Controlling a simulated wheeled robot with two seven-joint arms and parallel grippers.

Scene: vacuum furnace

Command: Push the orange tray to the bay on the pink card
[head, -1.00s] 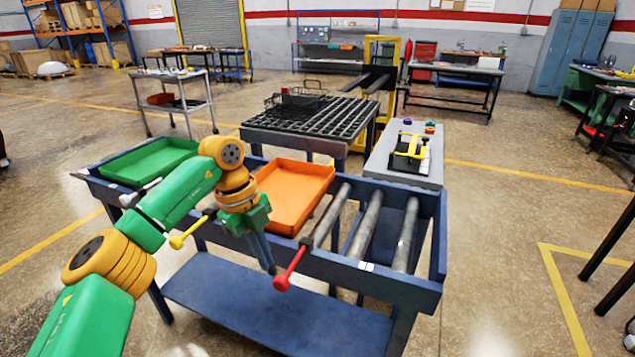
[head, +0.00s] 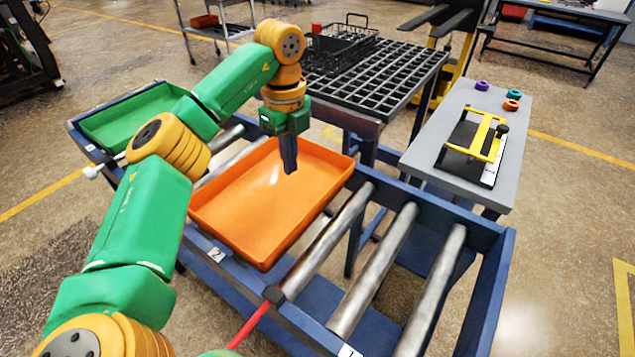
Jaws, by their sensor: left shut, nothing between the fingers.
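The orange tray (head: 262,238) sits on the roller table (head: 492,300), in the middle of its length, with bare rollers (head: 378,270) to its right. My left gripper (head: 289,170) points down over the tray's inside, near its far wall. Its fingers are shut and empty. I cannot tell whether the fingertips touch the tray. White labels show on the front rail: one marked 2 (head: 216,254) by the tray and one marked 1 (head: 349,351) further right. I see no pink card. My right gripper is not in view.
A green tray (head: 128,118) lies at the table's left end. A red rod (head: 250,325) with a dark block stands at the front rail; a white-tipped handle (head: 92,172) is at the left. Behind are a black grate table (head: 385,80) and a grey side table (head: 440,125) with a yellow-handled device.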

